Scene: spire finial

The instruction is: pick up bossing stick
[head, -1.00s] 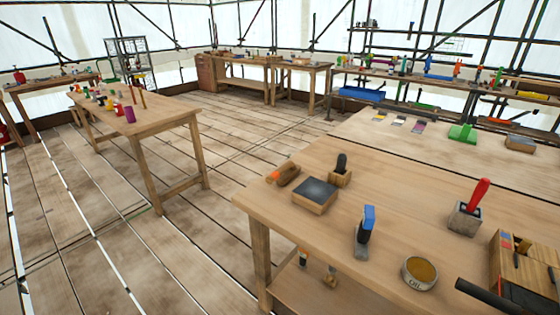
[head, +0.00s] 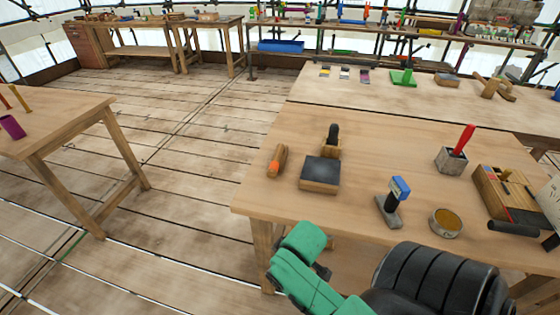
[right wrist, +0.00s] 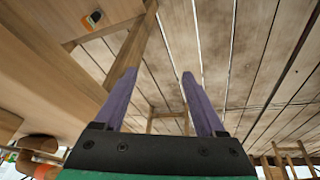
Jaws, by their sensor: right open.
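A short wooden tool with an orange mark (head: 277,160) lies near the left edge of the near table and is the likeliest bossing stick, though I cannot be sure. My right arm shows green and black at the bottom of the head view, below the table's front edge. In the right wrist view my right gripper (right wrist: 158,75) has its two purple fingers wide apart with nothing between them. Planked floor and table legs lie beyond the fingers. My left gripper is out of view.
The near table (head: 265,205) also holds a dark-topped block (head: 320,174), a blue-topped tool (head: 399,188), an oil tin (head: 445,223), a red-handled tool (head: 464,138) in a grey block, and a wooden box (head: 497,190). Another table (head: 60,135) stands left across open floor.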

